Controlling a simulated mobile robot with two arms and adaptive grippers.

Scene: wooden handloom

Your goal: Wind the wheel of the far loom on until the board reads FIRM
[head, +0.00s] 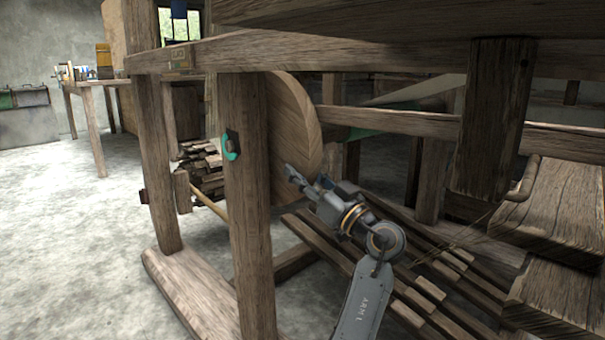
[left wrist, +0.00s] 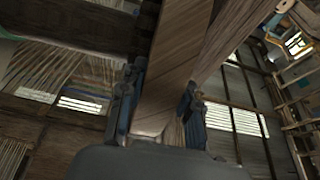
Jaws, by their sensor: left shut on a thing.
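The wooden wheel (head: 296,125) is a pale round disc set inside the loom frame, behind a thick upright post in the head view. My left gripper (head: 308,178) is at the wheel's lower right edge. In the left wrist view my left gripper (left wrist: 162,115) has a finger on each side of a wooden piece (left wrist: 165,85), which looks like the wheel's rim, and is shut on it. My right gripper is not in view.
The loom's post (head: 249,220) stands left of my arm, with a teal-edged fitting (head: 231,146). Slatted treadles (head: 440,285) lie low under my arm, and heavy planks (head: 560,215) are at the right. A table (head: 85,84) stands far left beyond open floor (head: 75,220).

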